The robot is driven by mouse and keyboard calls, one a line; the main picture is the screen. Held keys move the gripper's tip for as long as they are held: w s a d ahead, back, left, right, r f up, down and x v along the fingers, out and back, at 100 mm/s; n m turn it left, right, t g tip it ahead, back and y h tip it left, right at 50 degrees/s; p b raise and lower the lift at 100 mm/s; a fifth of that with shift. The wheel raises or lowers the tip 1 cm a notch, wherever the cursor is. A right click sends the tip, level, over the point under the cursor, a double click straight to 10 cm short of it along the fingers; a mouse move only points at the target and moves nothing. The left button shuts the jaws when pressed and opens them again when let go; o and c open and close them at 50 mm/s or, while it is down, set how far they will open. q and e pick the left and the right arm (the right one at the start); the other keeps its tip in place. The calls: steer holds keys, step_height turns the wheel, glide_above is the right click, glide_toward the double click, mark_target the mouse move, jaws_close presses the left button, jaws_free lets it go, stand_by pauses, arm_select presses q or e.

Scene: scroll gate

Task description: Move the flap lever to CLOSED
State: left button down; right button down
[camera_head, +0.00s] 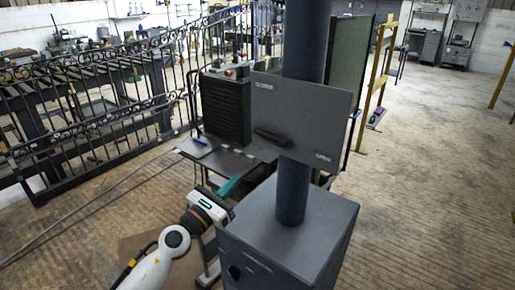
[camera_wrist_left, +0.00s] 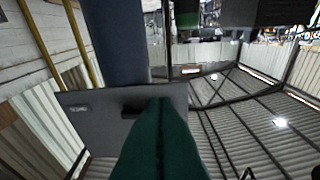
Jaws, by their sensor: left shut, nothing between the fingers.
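A flat dark grey panel (camera_head: 325,112) is fixed to a thick blue pipe (camera_head: 306,45). A short black lever (camera_head: 272,137) sits on the panel, nearly level and tilting slightly down to the right. Small labels sit at the panel's upper left (camera_head: 264,86) and lower right (camera_head: 323,157); I cannot read them surely. My left gripper (camera_head: 229,187), with green fingers, is shut and empty, below and left of the panel. In the left wrist view its fingers (camera_wrist_left: 160,102) point toward the panel (camera_wrist_left: 90,115), overlapping the lever's end (camera_wrist_left: 133,110). Contact is not shown. My right gripper is not in view.
The pipe rises from a grey box (camera_head: 290,235) at the front. A dark table (camera_head: 235,160) and a black ribbed block (camera_head: 226,108) stand behind the gripper. A wrought-iron gate (camera_head: 90,120) is at the left. Open floor (camera_head: 430,170) lies to the right.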

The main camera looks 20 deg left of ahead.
mark_target(270, 136)
arm_select(q)
steer(key=w+d+r+p, duration=0.1)
steer(key=w, duration=0.2)
steer(key=w+d+r+p, duration=0.1)
steer(key=w+r+p, duration=0.1)
steer(key=w, duration=0.1)
steer(key=w+d+r+p, duration=0.1)
steer(key=w+r, duration=0.1)
steer(key=w, duration=0.1)
steer(key=shift+d+r, duration=0.2)
steer(key=shift+d, duration=0.2)
steer(key=shift+r+p, duration=0.45)
steer(key=shift+p, duration=0.1)
